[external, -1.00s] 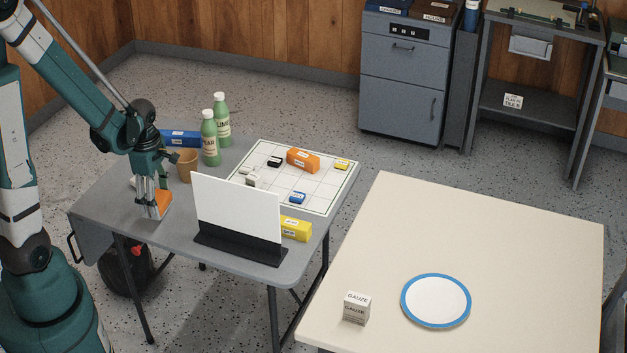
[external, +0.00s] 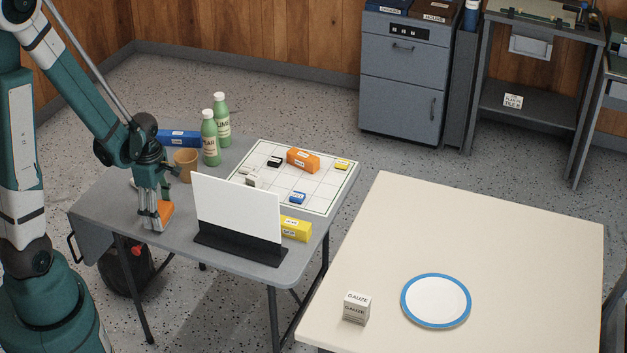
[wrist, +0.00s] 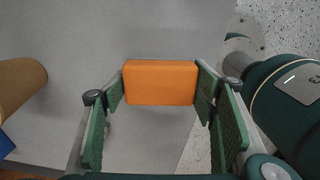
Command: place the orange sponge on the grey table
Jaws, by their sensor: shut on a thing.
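The orange sponge (external: 165,211) is at the front left of the grey table (external: 105,200), between the fingers of my gripper (external: 155,223). In the wrist view the sponge (wrist: 160,82) spans between the two green finger pads, one at each end, over the grey surface. My gripper is shut on it and points down. The sponge is at or very near the tabletop; I cannot tell whether it touches. The fingers hide part of it in the external view.
A white panel on a black base (external: 236,215) stands right of my gripper. Behind are a tan cup (external: 186,165), green bottles (external: 210,140), a blue box (external: 180,138) and a white grid board (external: 325,190) with several small blocks. A cream table (external: 520,240) is at right.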

